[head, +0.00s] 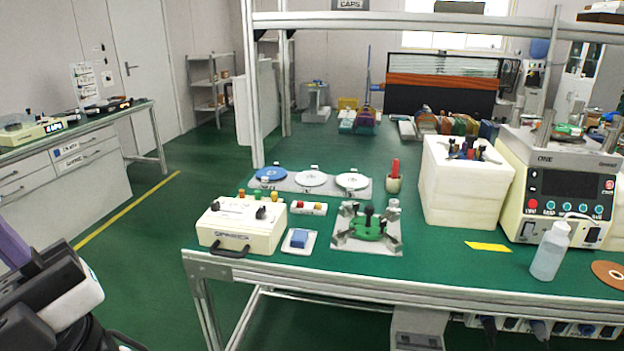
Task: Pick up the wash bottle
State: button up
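The wash bottle (548,255) stands upright near the front edge of the green bench (455,279), at the right in the head view. It is translucent white with a narrow neck and a pale bent spout on top. It stands free, in front of a white and black instrument (560,190). Part of my own arm shows at the lower left, far from the bottle. The fingers of my gripper are not in view, so its opening does not show.
A copper-coloured disc (609,273) lies right of the bottle, and a yellow strip (488,246) lies to its left. A white block (464,184) holding small tools stands behind left. A green fixture (368,227) and cream box (241,224) stand further left.

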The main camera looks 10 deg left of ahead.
aim_at(554, 244)
jog(key=i+l+z, duration=0.3)
jog(key=l, duration=0.2)
jog(key=i+l+z, duration=0.3)
jog(key=l, duration=0.1)
